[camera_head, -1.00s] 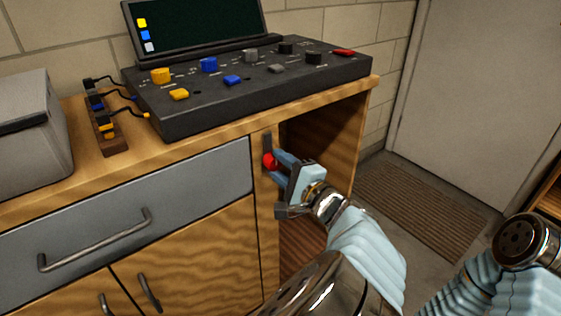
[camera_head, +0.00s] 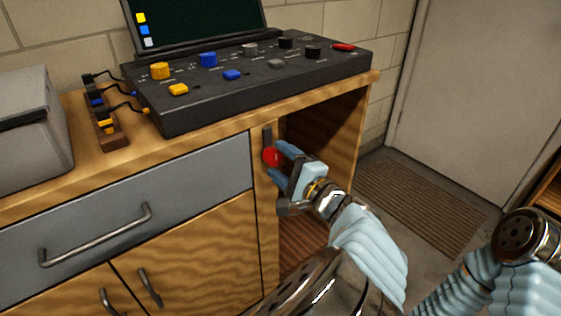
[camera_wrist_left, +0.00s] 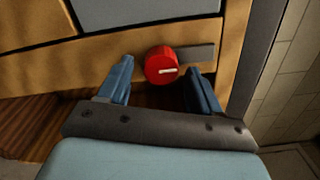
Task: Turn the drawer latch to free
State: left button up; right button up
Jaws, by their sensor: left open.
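The red latch knob (camera_head: 271,156) sits on a dark plate on the narrow wooden upright, right of the grey drawer (camera_head: 150,190). In the left wrist view the knob (camera_wrist_left: 164,65) shows a white line lying nearly level in that picture, and its dark plate (camera_wrist_left: 200,53) extends to the right. My left gripper (camera_head: 282,162) is open at the knob. In the wrist view its two blue fingers stand to either side of the knob, with gaps between them and it. The drawer front looks flush with the cabinet. My right gripper is not visible; only part of my right arm shows.
A black control console (camera_head: 250,85) with coloured knobs and a screen (camera_head: 195,22) stands on the wooden desk. A grey box (camera_head: 30,130) is at the left. An open compartment (camera_head: 318,145) lies right of the latch. A brown mat (camera_head: 420,205) lies on the floor by the door.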

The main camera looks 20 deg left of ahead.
pick_arm(q)
jog(key=v, duration=1.3)
jog(key=shift+d+b, duration=0.15)
jog(key=shift+b, duration=0.2)
jog(key=shift+s, duration=0.1)
